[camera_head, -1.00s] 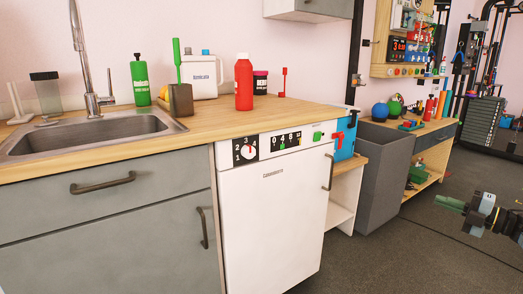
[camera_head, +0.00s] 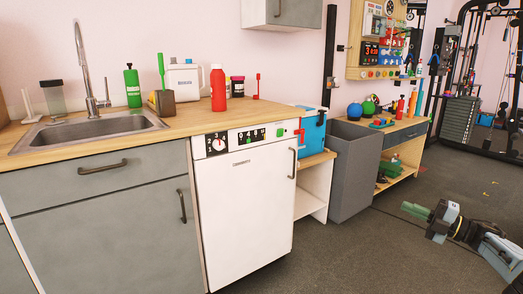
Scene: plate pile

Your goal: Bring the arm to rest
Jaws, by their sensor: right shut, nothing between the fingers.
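My right gripper (camera_head: 417,211) is at the right of the head view, with its green fingers together and nothing between them. It hangs in free air over the dark floor, pointing left, clear of the furniture. Its arm comes in from the lower right corner. My left gripper is not in the picture.
A wooden counter (camera_head: 190,121) with a sink (camera_head: 90,130) and bottles stands at left. Below it is a white dishwasher (camera_head: 245,205). A grey bin (camera_head: 352,172) and a workbench (camera_head: 411,131) stand further right. The dark floor (camera_head: 350,255) around my right gripper is open.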

